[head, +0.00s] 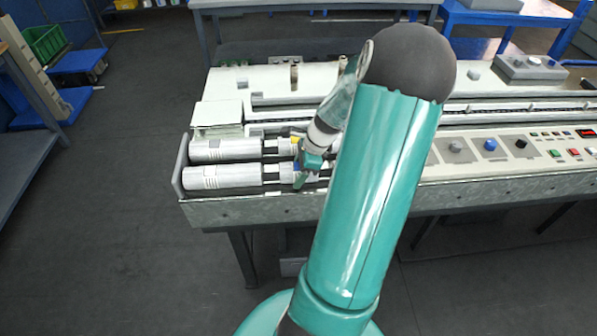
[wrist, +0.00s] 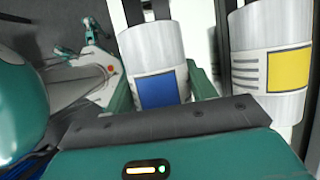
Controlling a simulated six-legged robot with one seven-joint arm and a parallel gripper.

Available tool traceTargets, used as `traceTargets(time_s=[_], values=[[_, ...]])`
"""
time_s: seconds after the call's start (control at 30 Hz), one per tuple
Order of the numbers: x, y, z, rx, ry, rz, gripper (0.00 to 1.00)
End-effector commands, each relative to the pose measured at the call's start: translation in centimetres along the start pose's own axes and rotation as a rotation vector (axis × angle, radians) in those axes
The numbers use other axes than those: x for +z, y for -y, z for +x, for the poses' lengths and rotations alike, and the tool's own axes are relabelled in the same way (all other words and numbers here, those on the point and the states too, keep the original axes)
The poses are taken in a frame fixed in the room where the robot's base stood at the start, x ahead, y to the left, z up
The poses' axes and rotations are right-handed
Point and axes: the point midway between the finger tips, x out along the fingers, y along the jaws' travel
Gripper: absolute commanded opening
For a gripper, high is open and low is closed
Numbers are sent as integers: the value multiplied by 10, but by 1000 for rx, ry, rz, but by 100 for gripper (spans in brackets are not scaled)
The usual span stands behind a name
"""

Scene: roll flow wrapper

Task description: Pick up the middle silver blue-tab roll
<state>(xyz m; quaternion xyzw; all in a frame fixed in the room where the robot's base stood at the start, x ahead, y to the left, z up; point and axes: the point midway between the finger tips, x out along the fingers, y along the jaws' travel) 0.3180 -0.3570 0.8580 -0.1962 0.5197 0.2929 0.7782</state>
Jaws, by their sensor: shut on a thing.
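The silver blue-tab roll (wrist: 150,50) stands out in the wrist view, with its blue patch facing the camera. My gripper (wrist: 163,92) has its green fingers on either side of this roll and is shut on it. In the head view my gripper (head: 304,176) is at the front row of the machine, right of the left-hand silver roll. The held roll (head: 285,178) is mostly hidden there behind my gripper and arm. I cannot tell whether it is clear of its seat.
A silver yellow-tab roll (wrist: 270,65) lies close beside, in the row behind. Two plain silver rolls, rear (head: 225,150) and front (head: 220,177), lie at the machine's left end. A control panel (head: 520,145) is at right.

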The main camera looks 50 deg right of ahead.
Motion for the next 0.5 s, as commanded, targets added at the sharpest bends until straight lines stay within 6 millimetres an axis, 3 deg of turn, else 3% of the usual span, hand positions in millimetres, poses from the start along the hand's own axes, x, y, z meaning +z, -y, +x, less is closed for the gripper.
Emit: traceTargets(time_s=[0.37, 0.5], values=[[2, 1, -6, -3, 0, 2, 22], [10, 1, -26, -5, -5, -2, 22]])
